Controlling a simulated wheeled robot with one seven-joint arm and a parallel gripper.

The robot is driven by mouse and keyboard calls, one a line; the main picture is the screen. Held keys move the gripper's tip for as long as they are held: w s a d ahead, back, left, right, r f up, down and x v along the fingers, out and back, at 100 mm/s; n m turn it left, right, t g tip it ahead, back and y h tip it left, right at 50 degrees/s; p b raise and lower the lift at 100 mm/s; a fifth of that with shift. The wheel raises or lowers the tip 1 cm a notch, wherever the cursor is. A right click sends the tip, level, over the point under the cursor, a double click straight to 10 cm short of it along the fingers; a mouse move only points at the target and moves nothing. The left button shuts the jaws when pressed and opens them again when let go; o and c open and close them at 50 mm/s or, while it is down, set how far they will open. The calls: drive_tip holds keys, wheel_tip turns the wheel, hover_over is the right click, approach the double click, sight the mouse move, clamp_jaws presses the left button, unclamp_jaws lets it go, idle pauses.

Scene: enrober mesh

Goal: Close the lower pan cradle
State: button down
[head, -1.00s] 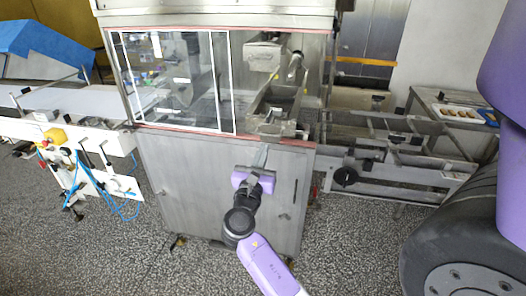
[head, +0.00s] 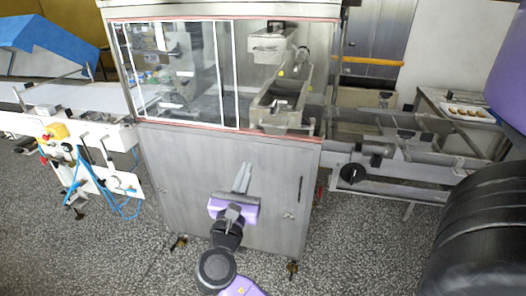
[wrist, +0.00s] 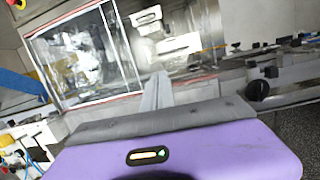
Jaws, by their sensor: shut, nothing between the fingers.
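The lower pan cradle (head: 270,112) is a grey metal trough inside the enrober's cabinet, at the right end of its window opening. Its front end lies close to the opening's red-edged lower sill. In the wrist view a pale metal box (wrist: 172,48) beyond the fingers appears to be the same trough, but blur makes this unsure. My gripper (head: 243,172) is shut and empty. It is in front of the cabinet's lower front panel, below the sill and apart from the cradle. Its fingers (wrist: 157,88) point toward the opening in the wrist view.
The white-framed sliding window (head: 180,75) covers the opening's left part. An upper metal box (head: 275,42) hangs above the trough. A conveyor frame with a black knob (head: 352,173) extends right. A white belt table (head: 75,97) stands left. Speckled floor is clear in front.

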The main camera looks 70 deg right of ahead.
drive_tip(key=d+r+b, duration=0.1)
drive_tip(key=d+b, duration=0.2)
drive_tip(key=d, duration=0.4)
drive_tip(key=d+r+g+b, duration=0.1)
drive_tip(key=d+r+b, duration=0.1)
drive_tip(key=d, duration=0.6)
drive_tip(key=shift+r+b, duration=0.15)
drive_tip(key=shift+b, duration=0.55)
